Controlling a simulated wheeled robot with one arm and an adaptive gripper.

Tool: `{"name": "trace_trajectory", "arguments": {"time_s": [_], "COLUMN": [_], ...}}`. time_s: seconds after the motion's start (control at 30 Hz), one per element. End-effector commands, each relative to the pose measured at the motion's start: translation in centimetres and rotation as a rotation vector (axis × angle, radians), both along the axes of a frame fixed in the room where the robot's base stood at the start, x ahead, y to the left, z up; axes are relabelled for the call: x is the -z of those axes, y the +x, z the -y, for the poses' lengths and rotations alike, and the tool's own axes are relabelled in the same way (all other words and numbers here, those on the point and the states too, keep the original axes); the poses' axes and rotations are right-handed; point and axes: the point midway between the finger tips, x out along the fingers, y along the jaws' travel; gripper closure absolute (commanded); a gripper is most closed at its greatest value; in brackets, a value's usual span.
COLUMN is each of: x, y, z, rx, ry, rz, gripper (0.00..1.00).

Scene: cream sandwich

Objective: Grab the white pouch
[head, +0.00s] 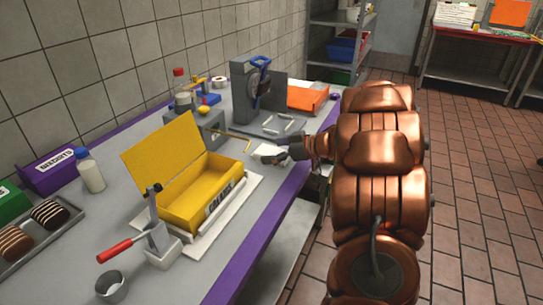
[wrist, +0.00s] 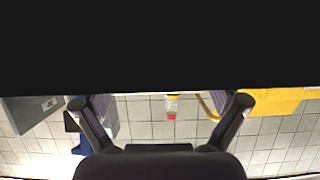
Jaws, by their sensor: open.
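A small flat white item (head: 268,150), which looks like the white pouch, lies on the grey worktop (head: 120,215) in the head view, right of the yellow box. My gripper (head: 274,158) is beside its near edge, low over the worktop, and partly covers it. In the wrist view my gripper (wrist: 160,102) has its two fingers spread wide with nothing between them. I cannot make out the pouch in the wrist view, where a black area hides the top half.
The open yellow box (head: 190,195) stands left of my gripper, with a red-handled lever device (head: 155,238) in front. A grey machine (head: 245,90) and a tray with white sticks (head: 270,127) stand behind. The purple worktop edge (head: 262,225) runs along the right.

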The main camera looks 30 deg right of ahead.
Motion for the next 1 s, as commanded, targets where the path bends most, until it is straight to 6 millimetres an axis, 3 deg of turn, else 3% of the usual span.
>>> {"name": "trace_trajectory", "arguments": {"time_s": [0.3,0.9,1.0], "x": [0.06,0.06,0.07], "y": [0.19,0.17,0.17], "z": [-0.07,-0.05,-0.04], "rx": [0.002,0.002,0.002], "ry": [-0.001,-0.001,-0.001], "rz": [0.000,0.000,0.000], "gripper": [0.05,0.67,0.67]}}
